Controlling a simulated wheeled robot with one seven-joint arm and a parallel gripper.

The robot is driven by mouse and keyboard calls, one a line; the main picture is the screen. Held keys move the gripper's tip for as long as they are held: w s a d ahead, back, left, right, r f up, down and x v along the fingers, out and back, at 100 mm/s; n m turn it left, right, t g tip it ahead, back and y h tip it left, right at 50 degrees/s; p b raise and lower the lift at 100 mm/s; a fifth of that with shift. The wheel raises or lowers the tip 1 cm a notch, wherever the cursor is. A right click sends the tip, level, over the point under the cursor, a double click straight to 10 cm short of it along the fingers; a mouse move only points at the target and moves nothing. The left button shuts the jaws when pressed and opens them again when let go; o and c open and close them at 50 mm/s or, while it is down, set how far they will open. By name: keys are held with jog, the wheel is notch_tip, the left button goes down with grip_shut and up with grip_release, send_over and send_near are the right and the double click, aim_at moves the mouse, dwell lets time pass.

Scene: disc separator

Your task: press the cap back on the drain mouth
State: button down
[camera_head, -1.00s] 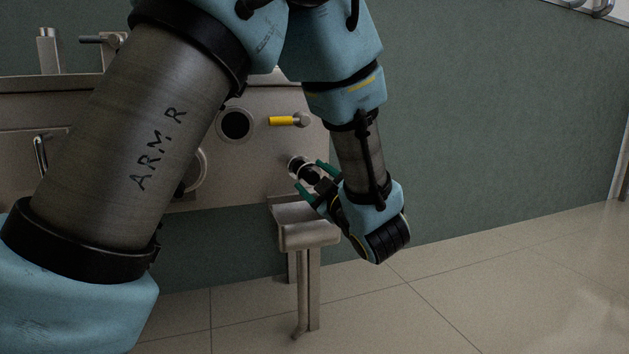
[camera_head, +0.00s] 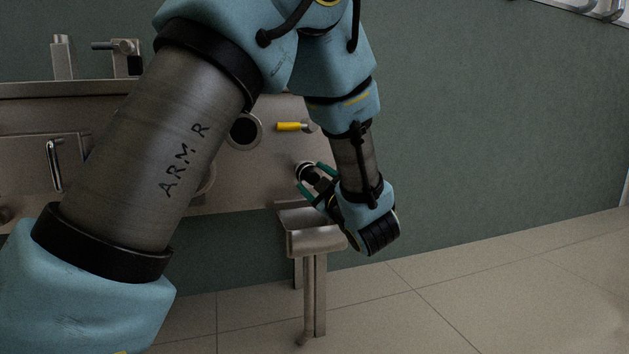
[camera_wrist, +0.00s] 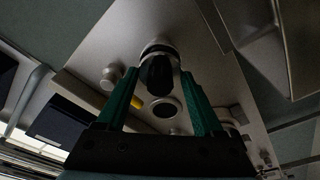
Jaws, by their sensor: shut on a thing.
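My gripper (camera_head: 313,187), with green fingers, is at the lower right of the steel front panel. It is shut on a black cap (camera_wrist: 157,76), which shows between the fingers in the wrist view. The drain mouth (camera_wrist: 158,46), a short round metal stub, is directly behind the cap. In the head view the drain mouth (camera_head: 301,166) shows as a pale rim at the fingertips. The cap looks lined up with the mouth and at or very close to it. I cannot tell whether it is seated, since the fingers and cap hide the joint.
A valve with a yellow handle (camera_head: 288,126) and a dark round port (camera_head: 244,131) are on the panel above. A metal trough on a post (camera_head: 316,240) stands just below the gripper. The floor and wall to the right are clear.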

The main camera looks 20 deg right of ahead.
jog(key=shift+w+d+r, duration=0.1)
jog(key=shift+w+d, duration=0.05)
jog(key=shift+w, duration=0.95)
dwell(1.1)
jog(key=shift+c, duration=0.9)
grip_release()
jog(key=shift+o, duration=0.8)
jog(key=shift+w+a+f, duration=0.1)
jog(key=shift+a+f, duration=0.1)
jog(key=s+p, duration=0.1)
jog(key=s, duration=0.4)
jog(key=s+p, duration=0.1)
jog(key=s, duration=0.4)
jog(key=s+p, duration=0.1)
jog(key=s, duration=0.4)
jog(key=shift+s+f, duration=0.15)
jog(key=shift+f, duration=0.25)
